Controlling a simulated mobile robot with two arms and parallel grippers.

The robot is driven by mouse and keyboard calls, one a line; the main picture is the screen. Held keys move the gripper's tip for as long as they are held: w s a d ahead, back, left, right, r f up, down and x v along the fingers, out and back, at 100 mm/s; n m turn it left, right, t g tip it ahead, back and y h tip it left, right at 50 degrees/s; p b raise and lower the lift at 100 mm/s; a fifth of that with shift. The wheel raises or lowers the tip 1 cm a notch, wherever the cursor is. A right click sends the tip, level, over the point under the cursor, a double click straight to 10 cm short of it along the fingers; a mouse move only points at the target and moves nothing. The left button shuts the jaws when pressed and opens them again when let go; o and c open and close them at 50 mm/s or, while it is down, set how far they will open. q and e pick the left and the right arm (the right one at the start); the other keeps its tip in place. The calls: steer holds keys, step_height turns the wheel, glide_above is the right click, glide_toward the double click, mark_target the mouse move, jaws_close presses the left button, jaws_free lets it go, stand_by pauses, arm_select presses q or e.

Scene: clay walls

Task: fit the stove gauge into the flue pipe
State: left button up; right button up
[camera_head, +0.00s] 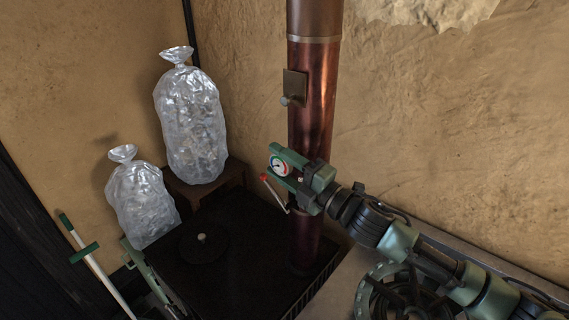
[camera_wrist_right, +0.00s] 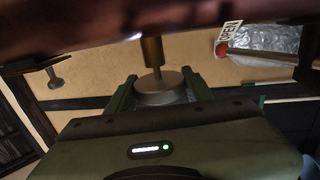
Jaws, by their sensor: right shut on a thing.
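The stove gauge (camera_head: 280,168) has a round white dial with red and green marks and faces the head camera. My right gripper (camera_head: 290,167) is shut on it, in front of the copper flue pipe (camera_head: 313,120). In the right wrist view the gauge shows as a grey disc (camera_wrist_right: 162,88) between the green fingers (camera_wrist_right: 160,92). Its brass stem points at the flue pipe (camera_wrist_right: 100,28), which crosses the top of that view. I cannot tell whether the stem tip touches or enters the pipe; no hole is visible.
A plate with a knob (camera_head: 295,86) sits on the pipe above my gripper. A red-tipped rod (camera_head: 274,190) sticks out close below it. A black stove top (camera_head: 240,245) lies below. Two clear bags (camera_head: 190,120) stand left, and a wheel (camera_head: 400,295) is at lower right.

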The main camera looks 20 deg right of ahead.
steer(key=shift+w+d, duration=0.45)
steer(key=shift+d, duration=0.2)
steer(key=o, duration=1.5)
steer(key=shift+s+d+f, duration=0.1)
steer(key=shift+s, duration=0.05)
steer(key=shift+b+v, duration=1.9)
steer(key=shift+v, duration=1.95)
